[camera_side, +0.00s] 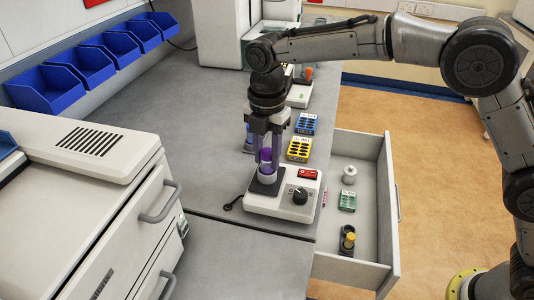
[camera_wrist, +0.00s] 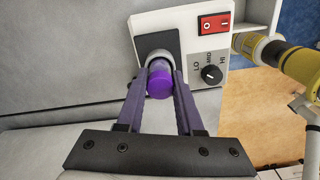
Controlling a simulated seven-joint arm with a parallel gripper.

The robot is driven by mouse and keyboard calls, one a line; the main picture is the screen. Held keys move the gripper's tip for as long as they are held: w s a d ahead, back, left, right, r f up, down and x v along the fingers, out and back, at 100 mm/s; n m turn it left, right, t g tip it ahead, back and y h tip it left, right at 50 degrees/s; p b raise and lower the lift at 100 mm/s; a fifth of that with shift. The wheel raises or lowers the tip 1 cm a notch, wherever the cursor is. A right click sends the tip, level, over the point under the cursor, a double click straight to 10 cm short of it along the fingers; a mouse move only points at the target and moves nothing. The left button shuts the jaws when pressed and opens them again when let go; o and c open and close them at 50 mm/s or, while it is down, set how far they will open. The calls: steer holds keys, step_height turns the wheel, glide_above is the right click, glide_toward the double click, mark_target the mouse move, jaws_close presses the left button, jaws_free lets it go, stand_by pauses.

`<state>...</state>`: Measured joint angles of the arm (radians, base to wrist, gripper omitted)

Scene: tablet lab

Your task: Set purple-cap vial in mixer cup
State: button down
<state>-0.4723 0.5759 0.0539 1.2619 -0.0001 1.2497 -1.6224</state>
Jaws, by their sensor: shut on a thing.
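The purple-cap vial (camera_wrist: 160,84) is upright between the fingers of my gripper (camera_wrist: 159,80), which is shut on it. In the side view the vial (camera_side: 266,156) shows its purple cap and a pale lower part, right above or in the mixer cup (camera_side: 267,181). The mixer (camera_side: 277,209) is a white box with a dark pad, a black knob and a red switch. In the wrist view the light cup rim (camera_wrist: 158,56) shows around the far side of the vial. Whether the vial's bottom touches the cup floor is hidden.
A yellow rack (camera_side: 299,149) and a blue rack (camera_side: 306,123) stand behind the mixer. An open drawer (camera_side: 391,215) at the right holds a green block (camera_side: 347,201), a white round item (camera_side: 349,174) and a dark-and-yellow item (camera_side: 348,241). Grey bench is clear left of the mixer.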

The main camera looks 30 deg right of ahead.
stand_by(0.3)
steer(key=shift+c, duration=0.3)
jaws_free()
steer(key=shift+r, duration=4.3)
